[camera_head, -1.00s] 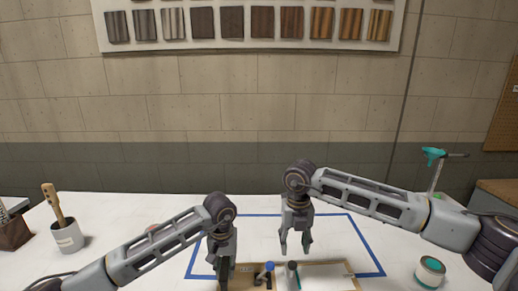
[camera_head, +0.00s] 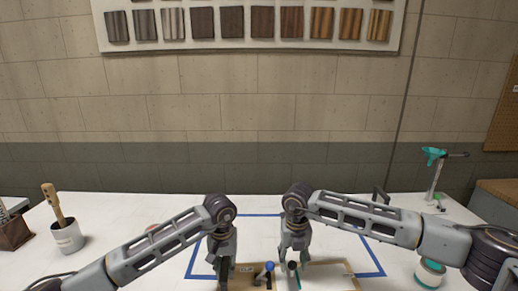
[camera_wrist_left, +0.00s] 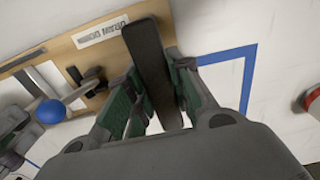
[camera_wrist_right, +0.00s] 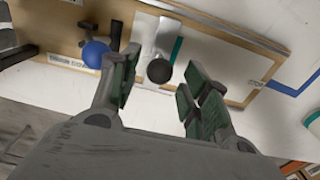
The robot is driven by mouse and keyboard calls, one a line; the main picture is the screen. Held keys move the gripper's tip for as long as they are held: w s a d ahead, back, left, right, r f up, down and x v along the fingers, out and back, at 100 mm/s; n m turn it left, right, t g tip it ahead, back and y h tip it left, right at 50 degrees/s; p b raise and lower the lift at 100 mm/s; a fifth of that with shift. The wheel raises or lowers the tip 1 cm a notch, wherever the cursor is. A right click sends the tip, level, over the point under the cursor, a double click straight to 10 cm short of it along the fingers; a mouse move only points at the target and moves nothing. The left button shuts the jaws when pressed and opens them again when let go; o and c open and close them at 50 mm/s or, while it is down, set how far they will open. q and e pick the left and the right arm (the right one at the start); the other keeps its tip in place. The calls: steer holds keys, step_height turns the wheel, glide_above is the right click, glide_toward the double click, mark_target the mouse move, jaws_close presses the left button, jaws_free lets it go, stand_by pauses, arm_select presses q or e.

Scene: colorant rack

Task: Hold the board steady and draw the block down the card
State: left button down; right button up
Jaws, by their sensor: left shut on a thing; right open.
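The wooden board (camera_head: 347,283) lies at the front of the table, partly cut off by the frame edge. My left gripper (camera_head: 222,278) is shut on a dark bar (camera_wrist_left: 150,60) at the board's labelled end. A white card (camera_wrist_right: 215,62) lies on the board in the right wrist view. A pale metallic block with a dark round knob (camera_wrist_right: 159,71) and a teal strip (camera_wrist_right: 176,50) sits at the card's near end. My right gripper (camera_wrist_right: 158,92) is open, its fingers either side of the knob from above; I cannot tell whether they touch it.
A blue ball knob (camera_wrist_right: 94,54) on a dark clamp stands beside the block. Blue tape (camera_head: 372,256) outlines the work area.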

steer(key=shift+f, duration=1.6)
steer(key=shift+c, duration=0.4)
jaws_close()
steer(key=shift+d, duration=0.2)
